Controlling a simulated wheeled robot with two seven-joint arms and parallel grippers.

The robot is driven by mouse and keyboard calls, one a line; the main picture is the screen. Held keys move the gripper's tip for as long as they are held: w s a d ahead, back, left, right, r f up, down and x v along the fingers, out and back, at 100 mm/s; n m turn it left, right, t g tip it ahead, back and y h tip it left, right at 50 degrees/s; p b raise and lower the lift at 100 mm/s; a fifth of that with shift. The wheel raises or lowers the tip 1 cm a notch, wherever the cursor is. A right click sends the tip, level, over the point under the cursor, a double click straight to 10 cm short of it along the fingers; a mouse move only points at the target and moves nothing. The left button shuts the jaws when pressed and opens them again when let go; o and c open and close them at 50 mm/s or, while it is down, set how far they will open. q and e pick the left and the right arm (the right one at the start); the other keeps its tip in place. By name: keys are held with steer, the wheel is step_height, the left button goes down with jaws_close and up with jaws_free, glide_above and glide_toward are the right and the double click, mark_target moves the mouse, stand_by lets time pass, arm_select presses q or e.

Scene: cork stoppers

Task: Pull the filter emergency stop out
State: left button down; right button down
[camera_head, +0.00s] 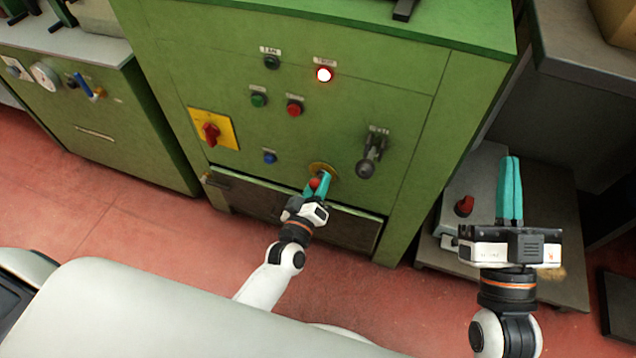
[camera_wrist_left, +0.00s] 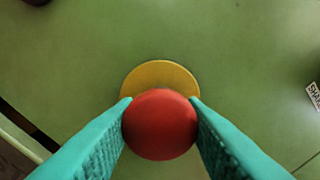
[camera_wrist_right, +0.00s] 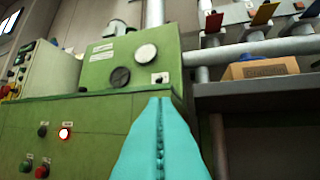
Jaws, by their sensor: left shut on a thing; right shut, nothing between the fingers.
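The emergency stop is a red mushroom button (camera_head: 314,183) on a yellow disc (camera_head: 323,169), low on the front of the green cabinet. In the left wrist view the red button (camera_wrist_left: 160,124) sits between the teal fingers, in front of the yellow disc (camera_wrist_left: 160,76). My left gripper (camera_head: 318,184) is shut on the red button, one finger on each side. My right gripper (camera_head: 510,160) is shut and empty, off to the right of the cabinet; its teal fingers (camera_wrist_right: 161,110) are together in the right wrist view.
The green cabinet (camera_head: 420,110) carries a lit lamp (camera_head: 324,75), green (camera_head: 259,100), red (camera_head: 294,109) and blue (camera_head: 270,157) buttons, a red rotary switch (camera_head: 210,133) on a yellow plate and a dark lever (camera_head: 372,152). A grey box with a red knob (camera_head: 464,206) stands right.

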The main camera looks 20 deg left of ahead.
arm_select(q)
steer(key=c, duration=1.2)
jaws_free()
steer(key=shift+s+f, duration=0.15)
steer(key=shift+s, duration=0.05)
steer(key=o, duration=0.3)
steer(key=shift+s, duration=0.1)
arm_select(e)
steer(key=shift+s+r, duration=0.1)
steer(key=shift+s, duration=0.1)
arm_select(q)
steer(key=shift+s, duration=0.25)
steer(key=s+p, duration=0.3)
steer(key=s, duration=0.8)
steer(key=shift+s+a, duration=0.2)
steer(key=shift+s, duration=0.05)
arm_select(e)
step_height(320, 180, down, 11)
steer(key=w+d+g+h, duration=0.1)
steer(key=g+h, duration=0.1)
steer(key=g, duration=0.5)
steer(key=shift+d+r+g+h, duration=0.2)
steer(key=shift+g+h, duration=0.1)
steer(key=shift+g, duration=0.1)
arm_select(q)
steer(key=shift+w+r, duration=0.1)
steer(key=shift+r, duration=0.1)
arm_select(e)
steer(key=shift+w, duration=0.1)
